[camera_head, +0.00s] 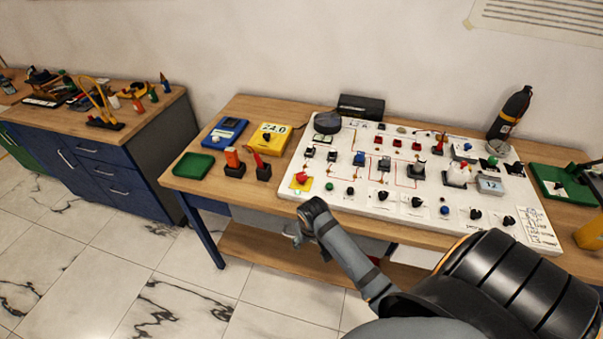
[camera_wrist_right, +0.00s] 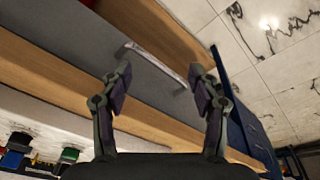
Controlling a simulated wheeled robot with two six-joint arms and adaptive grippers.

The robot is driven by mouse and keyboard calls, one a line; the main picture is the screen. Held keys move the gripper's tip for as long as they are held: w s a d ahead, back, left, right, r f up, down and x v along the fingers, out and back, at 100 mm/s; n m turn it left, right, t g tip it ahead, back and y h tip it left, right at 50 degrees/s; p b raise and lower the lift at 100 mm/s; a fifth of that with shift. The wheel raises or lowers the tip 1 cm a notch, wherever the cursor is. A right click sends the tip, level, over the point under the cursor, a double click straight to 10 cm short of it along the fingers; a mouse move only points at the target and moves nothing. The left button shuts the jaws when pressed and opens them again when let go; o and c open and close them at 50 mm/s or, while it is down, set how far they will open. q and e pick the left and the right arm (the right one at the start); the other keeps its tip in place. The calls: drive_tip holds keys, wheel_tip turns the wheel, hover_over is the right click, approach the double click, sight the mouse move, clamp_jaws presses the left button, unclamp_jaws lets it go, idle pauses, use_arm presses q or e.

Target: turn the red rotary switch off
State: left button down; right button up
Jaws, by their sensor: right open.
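The white switch panel (camera_head: 340,205) lies on the wooden bench in the head view. A red knob (camera_head: 301,178) sits on a yellow plate at its front left corner. I cannot tell whether this is the red rotary switch or a push button, nor how it is set. Several black knobs (camera_head: 416,202) line the panel's front edge. My right gripper (camera_head: 297,233) is in front of the bench edge, below the red knob and apart from it. In the right wrist view, my right gripper (camera_wrist_right: 160,78) is open with nothing between its fingers. My left gripper is not in view.
A dark bottle (camera_head: 510,113) stands at the back right. A drawer handle (camera_wrist_right: 155,62) shows beyond my fingers in the wrist view.

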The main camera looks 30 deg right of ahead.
sight(302, 176)
drive_tip(key=w+d+r+m, duration=0.1)
drive_tip(key=w+r, duration=0.1)
drive_tip(key=w, duration=0.1)
drive_tip(key=w+d+r+m, duration=0.1)
drive_tip(key=w+d+r, duration=0.1)
drive_tip(key=w+r, duration=0.1)
drive_tip(key=w+d+r+m+g, duration=0.1)
drive_tip(key=w+r, duration=0.2)
drive_tip(key=w, duration=0.2)
drive_tip(key=shift+d+r+m, duration=0.2)
drive_tip(key=shift+d+m, duration=0.1)
drive_tip(key=shift+d, duration=0.05)
drive_tip(key=w+d+r+m+g+y, duration=0.1)
drive_tip(key=w+d+r+m, duration=0.35)
drive_tip(key=w+r, duration=0.4)
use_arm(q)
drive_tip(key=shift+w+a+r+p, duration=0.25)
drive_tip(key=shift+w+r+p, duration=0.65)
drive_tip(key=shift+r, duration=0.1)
use_arm(e)
drive_tip(key=f, duration=0.2)
drive_tip(key=s+f, duration=0.1)
drive_tip(key=f, duration=0.5)
drive_tip(key=shift+s+d, duration=0.1)
drive_tip(key=shift+s, duration=0.1)
drive_tip(key=c, duration=1.2)
